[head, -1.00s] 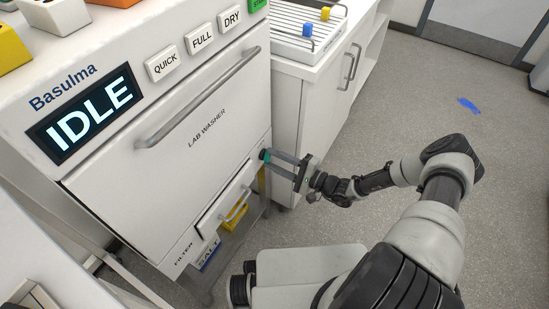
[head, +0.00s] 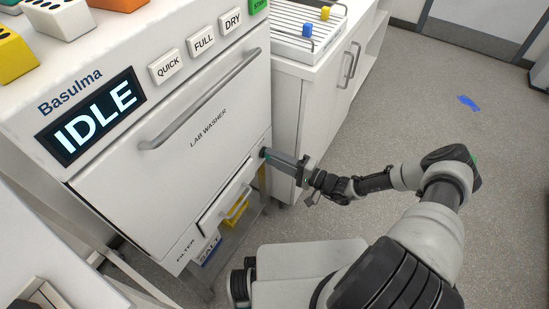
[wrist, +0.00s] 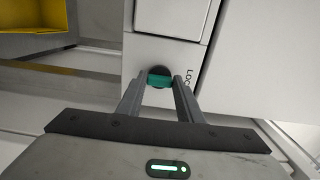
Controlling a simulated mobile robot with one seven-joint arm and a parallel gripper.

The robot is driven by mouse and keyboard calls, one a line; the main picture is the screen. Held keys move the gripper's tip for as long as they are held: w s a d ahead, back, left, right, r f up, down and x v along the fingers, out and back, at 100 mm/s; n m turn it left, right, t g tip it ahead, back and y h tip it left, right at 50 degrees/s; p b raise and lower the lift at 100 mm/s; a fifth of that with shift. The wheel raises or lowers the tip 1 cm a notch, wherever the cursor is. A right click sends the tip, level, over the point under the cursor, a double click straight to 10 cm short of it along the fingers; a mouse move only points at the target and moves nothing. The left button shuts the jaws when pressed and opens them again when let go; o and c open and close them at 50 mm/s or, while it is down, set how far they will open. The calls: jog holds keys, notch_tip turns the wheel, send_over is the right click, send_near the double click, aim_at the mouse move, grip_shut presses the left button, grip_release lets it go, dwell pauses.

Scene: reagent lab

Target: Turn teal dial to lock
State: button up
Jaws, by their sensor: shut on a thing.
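The teal dial (wrist: 159,80) sits on the lower front of the white lab washer (head: 178,140). In the wrist view it lies between my two fingertips, with a dark round base behind it. The letters "LOC" show on the panel to its right; the rest of the word is hidden by a finger. My gripper (wrist: 159,83) is shut on the dial, and it also shows in the head view (head: 268,154) at the washer's lower right. There the fingers cover most of the dial.
The washer's screen (head: 92,116) reads IDLE. A small drawer (head: 222,205) is just left of the dial, with a yellow thing (head: 237,209) below. A white cabinet (head: 318,100) stands to the right. Open floor (head: 440,110) lies further right.

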jog(key=o, duration=1.1)
jog(key=shift+c, duration=0.2)
jog(key=shift+d, duration=0.1)
jog(key=p+v, duration=0.1)
jog(key=v, duration=1.6)
jog(key=shift+s+d, duration=0.1)
